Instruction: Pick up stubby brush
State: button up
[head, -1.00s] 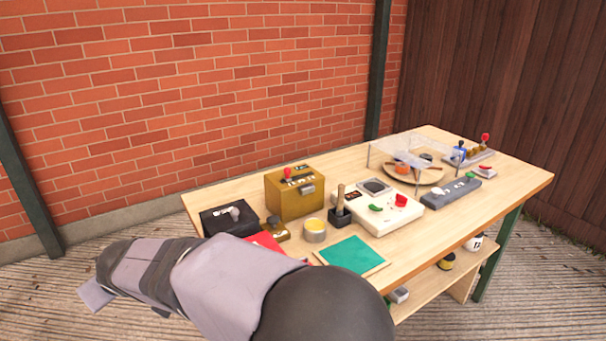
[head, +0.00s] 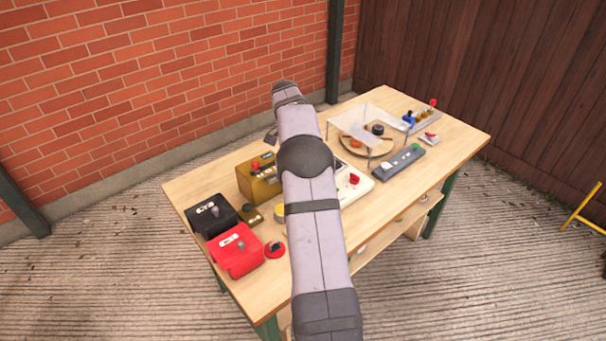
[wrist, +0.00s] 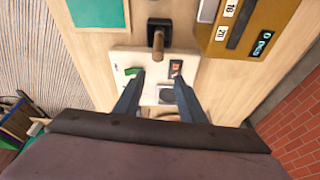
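The stubby brush appears to be the short wooden-handled item (wrist: 158,40) standing in a small black square holder (wrist: 153,23) in the wrist view. Its lower end is hidden in the holder. In the head view my arm covers it. My gripper (wrist: 159,78) is open, with nothing between its two fingers. The fingertips show over the white panel, just below the handle in the wrist view, and apart from it.
A white panel (wrist: 120,60) with a green switch lies beside the holder. A brass box (head: 245,185) with a digital readout stands close by. Black (head: 208,218) and red (head: 240,262) boxes sit at the table's left end. A clear-topped stand (head: 366,118) is farther right.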

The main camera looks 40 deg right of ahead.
jog(key=shift+s+a+f+m+y+p, duration=0.1)
jog(key=shift+s+a+m+y+p, duration=0.15)
jog(key=shift+a+m+y+p, duration=0.55)
jog(key=shift+s+a+f+m+y+p, duration=0.1)
jog(key=shift+s+a+m+y+p, duration=0.25)
jog(key=shift+m+y+p, duration=0.8)
jog(key=shift+h, duration=0.25)
jog(key=shift+w+a+f+p, duration=0.15)
jog(key=shift+f+p, duration=0.35)
jog(key=shift+f, duration=1.35)
jog(key=shift+w+a+f+p, duration=0.15)
jog(key=shift+f+p, duration=0.3)
jog(key=shift+f, duration=1.35)
grip_shut()
